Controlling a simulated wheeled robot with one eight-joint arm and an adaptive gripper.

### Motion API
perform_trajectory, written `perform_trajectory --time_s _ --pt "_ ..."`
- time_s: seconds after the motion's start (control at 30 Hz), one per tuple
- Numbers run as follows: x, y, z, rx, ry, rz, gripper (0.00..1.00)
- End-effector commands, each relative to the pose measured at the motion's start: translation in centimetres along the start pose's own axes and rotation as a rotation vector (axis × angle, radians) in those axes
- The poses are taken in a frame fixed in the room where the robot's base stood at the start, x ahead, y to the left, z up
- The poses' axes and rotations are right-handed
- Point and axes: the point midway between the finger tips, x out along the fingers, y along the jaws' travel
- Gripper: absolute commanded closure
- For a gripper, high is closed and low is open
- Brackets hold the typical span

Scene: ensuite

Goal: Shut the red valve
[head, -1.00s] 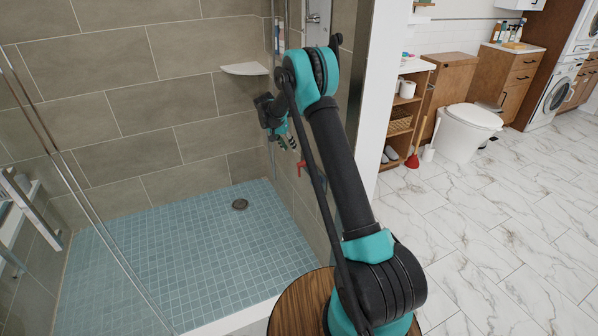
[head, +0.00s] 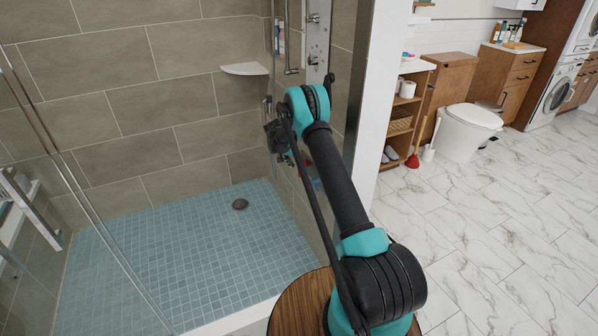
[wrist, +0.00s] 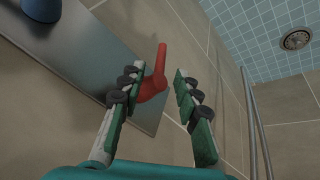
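The red valve (wrist: 152,82) shows in the wrist view as a red lever with a rounded base, on a grey metal panel (wrist: 85,60) on the tiled wall. Its lever points toward the top of the picture. My gripper (wrist: 157,84) is open, with its fingertips on either side of the valve in the picture; I cannot tell whether either finger touches it.
A blue knob (wrist: 42,8) sits on the same panel. In the head view a white corner shelf (head: 245,69) juts out beyond my arm, and a glass panel edge is at left. The blue-tiled shower floor (head: 170,240) with its drain (head: 240,204) is clear.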

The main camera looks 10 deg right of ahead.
Motion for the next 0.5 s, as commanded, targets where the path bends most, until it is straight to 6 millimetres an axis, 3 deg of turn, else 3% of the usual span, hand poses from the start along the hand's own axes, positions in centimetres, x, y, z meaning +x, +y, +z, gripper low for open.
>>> perform_trajectory --time_s 0.2,0.5 --pt "3.5 0.0 0.0 0.001 0.0 0.0 0.67" --pt "5.1 0.0 0.0 0.0 0.0 -0.001 0.67"
